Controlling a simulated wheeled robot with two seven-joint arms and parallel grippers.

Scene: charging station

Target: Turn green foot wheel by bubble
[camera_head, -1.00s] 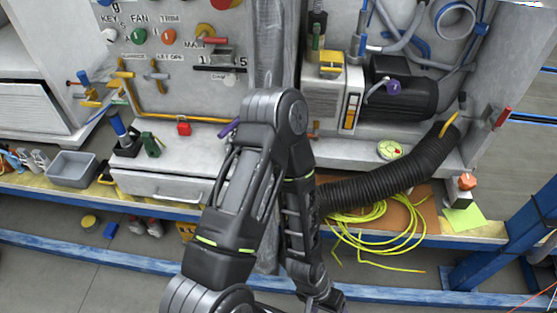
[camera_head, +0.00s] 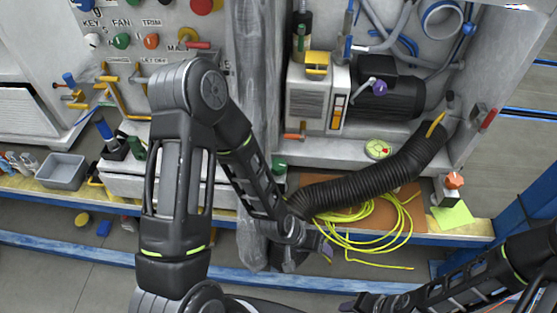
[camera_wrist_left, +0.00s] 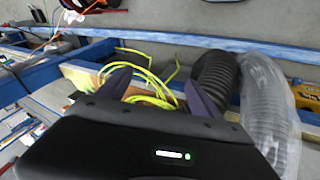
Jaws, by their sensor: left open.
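A round pale-green bubble level (camera_head: 378,149) with a red mark lies on the ledge below the dark motor in the head view. My left gripper (camera_head: 328,248) is low, beside the yellow cable coil and apart from the green knob. In the left wrist view my left gripper (camera_wrist_left: 158,92) has its two fingers spread, with nothing held between them. My right gripper (camera_head: 365,302) is at the bottom edge, its fingers unclear.
A black corrugated hose (camera_head: 360,190) and yellow cable (camera_head: 375,235) lie in front of the ledge. A grey translucent hanging sleeve (camera_head: 255,110) stands left of the motor bay. An orange knob (camera_head: 453,181) sits at the right. A blue rail (camera_head: 70,247) runs along the front.

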